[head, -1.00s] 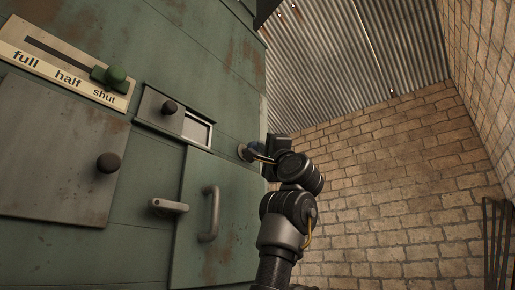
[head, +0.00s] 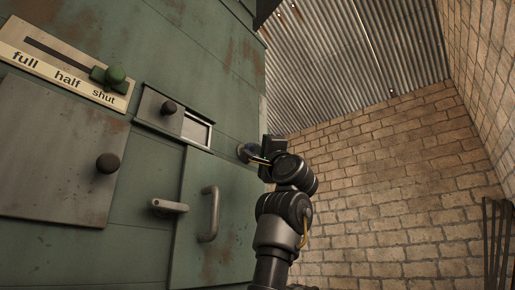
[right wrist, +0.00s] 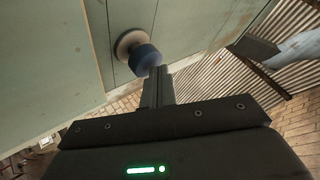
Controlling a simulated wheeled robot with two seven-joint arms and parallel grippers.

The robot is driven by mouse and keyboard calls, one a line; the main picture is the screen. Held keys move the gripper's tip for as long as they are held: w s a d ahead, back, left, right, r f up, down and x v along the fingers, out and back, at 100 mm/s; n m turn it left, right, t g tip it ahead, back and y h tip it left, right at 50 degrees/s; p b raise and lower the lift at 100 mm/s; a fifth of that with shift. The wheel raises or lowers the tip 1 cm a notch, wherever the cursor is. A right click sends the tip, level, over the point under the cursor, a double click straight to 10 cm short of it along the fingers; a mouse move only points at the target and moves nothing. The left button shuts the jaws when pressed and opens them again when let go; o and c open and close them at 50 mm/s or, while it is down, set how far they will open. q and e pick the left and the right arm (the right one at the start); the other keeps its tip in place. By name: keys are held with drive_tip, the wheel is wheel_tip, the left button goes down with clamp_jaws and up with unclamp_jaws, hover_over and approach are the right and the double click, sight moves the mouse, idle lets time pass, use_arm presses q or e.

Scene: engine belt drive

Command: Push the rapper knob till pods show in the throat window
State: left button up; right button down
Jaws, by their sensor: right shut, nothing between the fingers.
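The rapper knob, a blue round knob on a pale collar (right wrist: 145,59), sticks out of the green panel in the right wrist view. It shows small and partly covered at the panel's right edge in the head view (head: 244,152). My right gripper (right wrist: 161,75) is shut and empty, its fingertips at the knob's side nearest the camera. They look in contact or very close. In the head view the gripper (head: 263,160) reaches the knob from the right. The likely throat window (head: 197,131) is a small framed opening, showing a plain pale strip. My left gripper is out of view.
A dark-knobbed slide (head: 162,111) sits beside the window. A green-knobbed lever (head: 112,76) stands by "shut" on the full/half/shut plate (head: 58,75). A door handle (head: 210,214) and latch lever (head: 169,206) protrude below. The brick wall (head: 400,180) stands to the right.

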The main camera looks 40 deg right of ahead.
drive_tip(key=shift+w+a, duration=0.2)
drive_tip(key=shift+w, duration=0.25)
idle(0.3)
drive_tip(key=shift+s+d, duration=0.1)
idle(0.3)
drive_tip(key=s+b, duration=0.2)
drive_tip(key=shift+s+d+f, duration=0.1)
drive_tip(key=shift+s+d, duration=0.2)
drive_tip(key=shift+d, duration=0.05)
drive_tip(key=shift+s, duration=0.1)
drive_tip(key=shift+s, duration=0.1)
drive_tip(key=s, duration=0.1)
drive_tip(key=s+d+b, duration=0.1)
drive_tip(key=s, duration=0.1)
drive_tip(key=s+b, duration=0.1)
drive_tip(key=shift+s+d, duration=0.25)
drive_tip(key=shift+s, duration=0.05)
idle(0.3)
